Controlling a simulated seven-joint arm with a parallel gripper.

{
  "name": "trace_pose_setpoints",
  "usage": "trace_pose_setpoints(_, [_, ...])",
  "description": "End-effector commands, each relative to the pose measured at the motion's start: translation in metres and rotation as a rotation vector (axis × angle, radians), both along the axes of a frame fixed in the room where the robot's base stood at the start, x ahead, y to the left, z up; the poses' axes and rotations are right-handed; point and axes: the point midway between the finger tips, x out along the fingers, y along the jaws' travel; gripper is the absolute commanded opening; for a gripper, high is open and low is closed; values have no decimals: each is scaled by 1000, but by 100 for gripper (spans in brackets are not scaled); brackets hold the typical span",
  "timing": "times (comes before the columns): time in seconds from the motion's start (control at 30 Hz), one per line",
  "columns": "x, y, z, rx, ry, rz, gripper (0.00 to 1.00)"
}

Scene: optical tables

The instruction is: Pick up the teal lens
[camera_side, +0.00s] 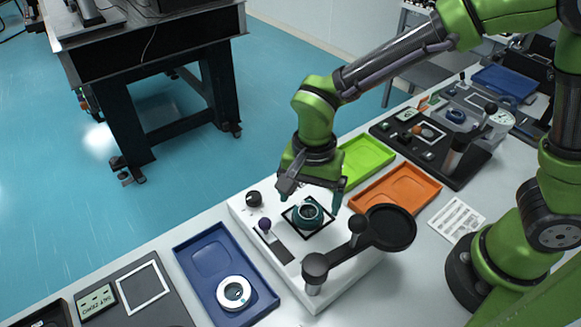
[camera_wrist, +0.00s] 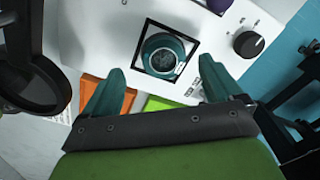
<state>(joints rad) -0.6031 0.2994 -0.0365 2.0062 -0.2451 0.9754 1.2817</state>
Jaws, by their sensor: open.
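The teal lens (camera_side: 307,213) is a short round piece standing inside a black square outline on the white instrument (camera_side: 333,268). In the wrist view the lens (camera_wrist: 164,56) lies ahead of my gripper, between the lines of its two fingers. My gripper (camera_side: 314,190) is just above the lens in the side view, pointing down. Its teal fingers (camera_wrist: 160,85) are spread apart with nothing between them. The wrist view shows the fingertips short of the lens, but I cannot tell the exact height gap.
A blue tray (camera_side: 207,289) holds a white ring (camera_side: 234,293). Green (camera_side: 366,157) and orange (camera_side: 395,191) trays lie behind.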

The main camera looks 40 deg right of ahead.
Motion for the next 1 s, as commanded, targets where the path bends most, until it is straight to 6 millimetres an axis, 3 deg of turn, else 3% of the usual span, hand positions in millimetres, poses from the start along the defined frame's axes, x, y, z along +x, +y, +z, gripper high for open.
trace_pose_setpoints(0.23, [4, 1, -37, -1, 4, -1, 92])
trace_pose_setpoints(0.57, [4, 1, -42, -1, 1, -1, 91])
trace_pose_setpoints(1.0, [4, 1, -42, 0, 0, -1, 26])
